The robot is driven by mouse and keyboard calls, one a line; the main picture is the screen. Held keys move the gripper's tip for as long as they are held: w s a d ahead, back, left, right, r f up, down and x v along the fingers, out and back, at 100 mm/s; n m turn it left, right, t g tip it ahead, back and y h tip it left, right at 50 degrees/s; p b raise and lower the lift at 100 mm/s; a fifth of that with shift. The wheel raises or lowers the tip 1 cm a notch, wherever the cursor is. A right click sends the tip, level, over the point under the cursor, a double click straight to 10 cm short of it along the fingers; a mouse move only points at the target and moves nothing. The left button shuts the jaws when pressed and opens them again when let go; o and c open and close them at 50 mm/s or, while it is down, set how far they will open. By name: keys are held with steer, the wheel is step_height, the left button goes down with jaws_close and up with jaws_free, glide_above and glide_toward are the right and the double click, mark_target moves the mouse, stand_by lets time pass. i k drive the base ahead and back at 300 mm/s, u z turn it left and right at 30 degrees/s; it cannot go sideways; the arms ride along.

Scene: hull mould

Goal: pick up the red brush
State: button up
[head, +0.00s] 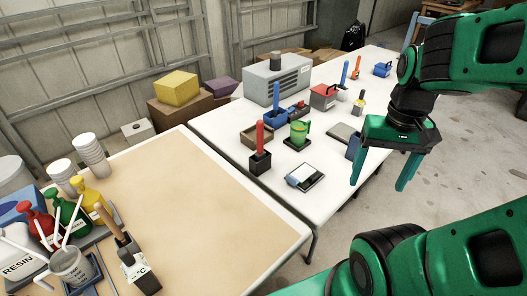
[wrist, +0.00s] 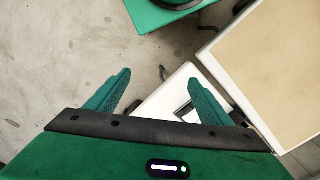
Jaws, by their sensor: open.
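A brush with a red handle (head: 260,137) stands upright on the white table in the head view. Its lower end is a dark block (head: 260,163), and I cannot tell whether that is its head or a holder. My gripper (head: 378,184) is open and empty, pointing down beyond the table's right edge, well to the right of the brush. Its two green fingers also show in the wrist view (wrist: 158,76), over the floor and a white table corner. I cannot make out the red brush in the wrist view.
A tan-topped table (head: 190,195) at left holds bottles, cups and a brush.

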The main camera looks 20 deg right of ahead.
mark_target(260, 155)
steer(key=u, duration=1.75)
steer(key=k, duration=1.1)
steer(key=z, duration=1.05)
steer(key=i, duration=1.05)
steer(key=u, duration=0.05)
